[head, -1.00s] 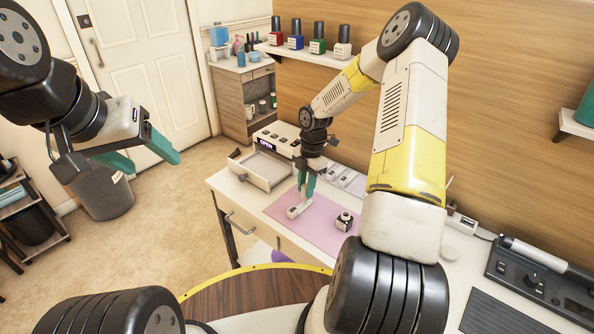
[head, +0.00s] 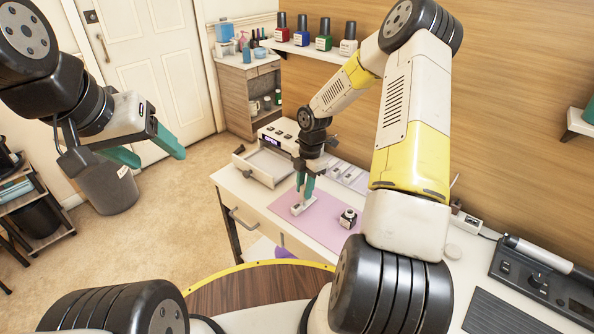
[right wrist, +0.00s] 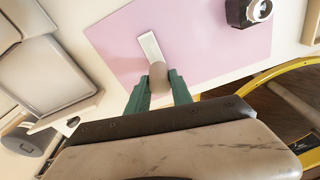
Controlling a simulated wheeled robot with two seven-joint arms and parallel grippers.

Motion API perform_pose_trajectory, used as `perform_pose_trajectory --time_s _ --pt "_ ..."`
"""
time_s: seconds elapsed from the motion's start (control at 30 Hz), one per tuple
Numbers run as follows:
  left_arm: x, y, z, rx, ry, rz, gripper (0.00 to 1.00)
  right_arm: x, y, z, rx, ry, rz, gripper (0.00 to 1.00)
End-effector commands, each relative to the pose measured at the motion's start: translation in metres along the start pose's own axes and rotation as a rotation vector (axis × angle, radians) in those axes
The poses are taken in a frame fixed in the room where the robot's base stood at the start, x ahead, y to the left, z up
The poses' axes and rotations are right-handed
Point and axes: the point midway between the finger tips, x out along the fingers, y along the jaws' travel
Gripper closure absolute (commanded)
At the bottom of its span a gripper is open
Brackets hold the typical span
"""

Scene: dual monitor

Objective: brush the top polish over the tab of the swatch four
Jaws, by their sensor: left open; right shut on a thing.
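My right gripper (head: 304,190) points down over the pink mat (head: 322,228). In the right wrist view its fingers (right wrist: 158,88) are shut on a grey rounded brush cap (right wrist: 158,74). A pale swatch tab (right wrist: 149,46) lies on the mat just past the cap; it also shows in the head view (head: 298,209). The brush tip is hidden, so I cannot tell whether it touches the tab. A small dark bottle with a white label (head: 348,218) stands on the mat to the right, its round mouth showing. My left gripper (head: 150,152) is open and empty, away from the desk.
A white box with an open drawer (head: 264,165) and small trays (head: 350,178) stand behind the mat. Several large polish bottles (head: 323,35) stand on a wall shelf. A dark device (head: 540,285) lies at the desk's right. A bin (head: 107,188) is on the floor.

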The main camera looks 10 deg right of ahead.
Motion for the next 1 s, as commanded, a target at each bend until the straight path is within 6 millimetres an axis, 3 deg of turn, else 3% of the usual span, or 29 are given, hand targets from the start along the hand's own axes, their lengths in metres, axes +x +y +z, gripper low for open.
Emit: perform_pose_trajectory --time_s 0.27,1.0 --pt "0.000 0.000 0.000 0.000 0.000 0.000 0.37 0.000 0.002 -0.003 -0.001 0.002 -0.002 1.00" --pt "0.000 0.000 0.000 0.000 0.000 0.000 0.37 -0.003 0.006 0.019 0.000 0.002 -0.001 1.00"
